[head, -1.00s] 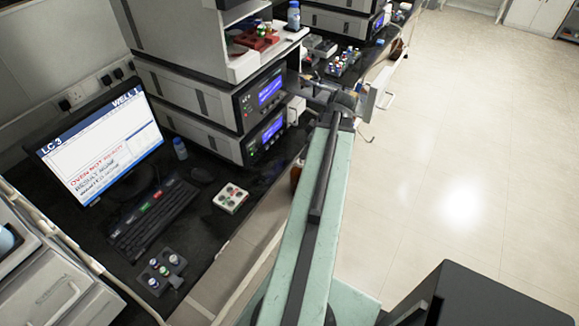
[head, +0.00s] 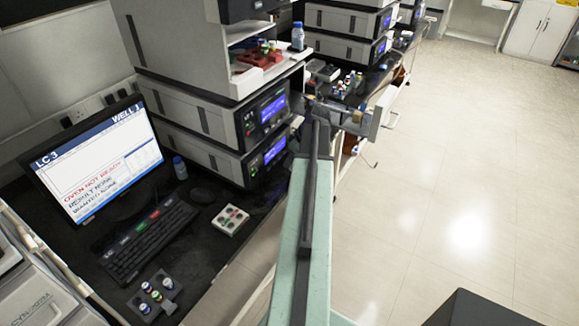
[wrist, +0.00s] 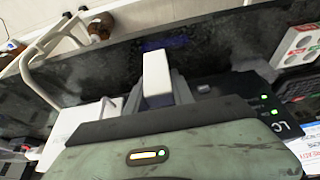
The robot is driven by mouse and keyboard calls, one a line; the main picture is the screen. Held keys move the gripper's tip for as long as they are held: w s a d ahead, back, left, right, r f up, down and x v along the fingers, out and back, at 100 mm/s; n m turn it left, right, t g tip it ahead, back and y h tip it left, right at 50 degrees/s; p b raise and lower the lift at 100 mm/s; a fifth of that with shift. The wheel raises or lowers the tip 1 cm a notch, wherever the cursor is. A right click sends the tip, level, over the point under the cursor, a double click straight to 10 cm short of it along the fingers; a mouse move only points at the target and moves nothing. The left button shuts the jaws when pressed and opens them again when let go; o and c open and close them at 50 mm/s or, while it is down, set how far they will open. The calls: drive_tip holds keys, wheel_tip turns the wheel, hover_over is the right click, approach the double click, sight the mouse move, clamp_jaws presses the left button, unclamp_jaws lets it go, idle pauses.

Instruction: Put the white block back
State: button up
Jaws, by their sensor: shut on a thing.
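The white block (wrist: 157,72) stands out at the middle of the wrist view, between the jaws of my gripper (wrist: 158,92). My gripper is shut on it. In the head view my arm reaches away to the front of the stacked instruments (head: 222,140). There the jaws and the block are too small and too covered by my arm to make out clearly.
A monitor (head: 95,165), a keyboard (head: 148,240), a white vial tray (head: 230,220) and a dark vial rack (head: 155,292) are on the black bench at left. A blue-capped bottle (head: 298,37) stands on the instrument stack. Floor at right is clear.

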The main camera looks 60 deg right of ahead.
drive_tip(key=shift+w+d, duration=0.15)
drive_tip(key=shift+w, duration=0.15)
drive_tip(key=b+x, duration=0.4)
drive_tip(key=shift+s+d+f, duration=0.1)
drive_tip(key=shift+s+f, duration=0.05)
drive_tip(key=shift+s, duration=0.3)
drive_tip(key=o, duration=1)
drive_tip(key=shift+c, duration=0.2)
